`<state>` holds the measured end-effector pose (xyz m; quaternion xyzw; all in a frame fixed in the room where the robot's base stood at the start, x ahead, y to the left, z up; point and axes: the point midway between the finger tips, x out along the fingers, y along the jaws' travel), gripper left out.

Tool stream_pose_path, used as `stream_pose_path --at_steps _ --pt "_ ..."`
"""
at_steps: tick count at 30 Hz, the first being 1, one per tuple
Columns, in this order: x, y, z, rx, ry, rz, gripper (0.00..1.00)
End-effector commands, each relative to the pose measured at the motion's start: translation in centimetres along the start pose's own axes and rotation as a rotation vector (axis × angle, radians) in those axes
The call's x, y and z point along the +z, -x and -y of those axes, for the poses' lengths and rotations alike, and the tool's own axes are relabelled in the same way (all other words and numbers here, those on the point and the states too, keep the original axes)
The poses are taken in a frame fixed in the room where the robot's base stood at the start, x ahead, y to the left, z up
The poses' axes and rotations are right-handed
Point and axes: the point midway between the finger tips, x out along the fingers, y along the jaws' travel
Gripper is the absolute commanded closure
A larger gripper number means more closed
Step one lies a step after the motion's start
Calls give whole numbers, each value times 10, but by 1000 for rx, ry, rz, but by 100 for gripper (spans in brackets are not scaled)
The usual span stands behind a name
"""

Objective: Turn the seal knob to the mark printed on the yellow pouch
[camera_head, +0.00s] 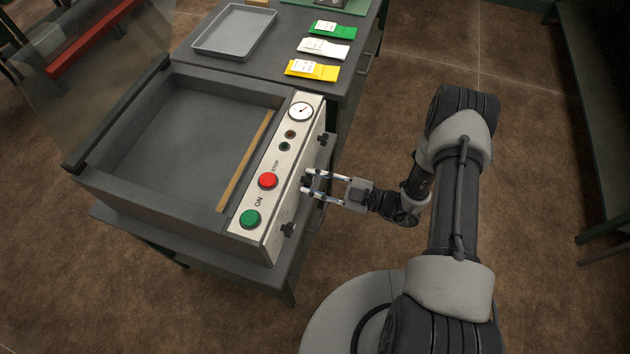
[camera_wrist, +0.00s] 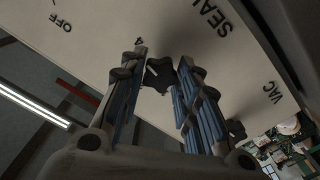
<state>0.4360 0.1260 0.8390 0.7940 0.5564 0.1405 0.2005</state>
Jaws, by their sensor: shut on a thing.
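The seal knob (camera_wrist: 161,75) is a dark lobed knob with a pale pointer line, on the machine's pale front panel. It sits between the fingers of my gripper (camera_wrist: 157,80), beside the word SEAL and a printed digit that looks like 4. In the head view my gripper (camera_head: 311,184) reaches the panel from the right and is shut on this knob, which it mostly hides. The yellow pouch (camera_head: 317,70) lies on the bench behind the machine, with a white label whose print is too small to read.
The sealing machine (camera_head: 135,190) has its clear lid raised. Its top panel carries a green button (camera_head: 250,218), a red button (camera_head: 268,181) and a gauge (camera_head: 300,112). Other dark knobs (camera_head: 288,230) flank my gripper. White (camera_head: 322,49) and green (camera_head: 333,29) pouches and a grey tray (camera_head: 234,31) lie behind.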

Motion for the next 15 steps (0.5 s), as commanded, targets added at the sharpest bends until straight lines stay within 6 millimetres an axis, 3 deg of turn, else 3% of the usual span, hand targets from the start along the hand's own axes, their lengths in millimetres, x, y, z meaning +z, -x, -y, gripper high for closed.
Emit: stream_pose_path --at_steps 15 --pt "0 0 0 -1 -59 1 94"
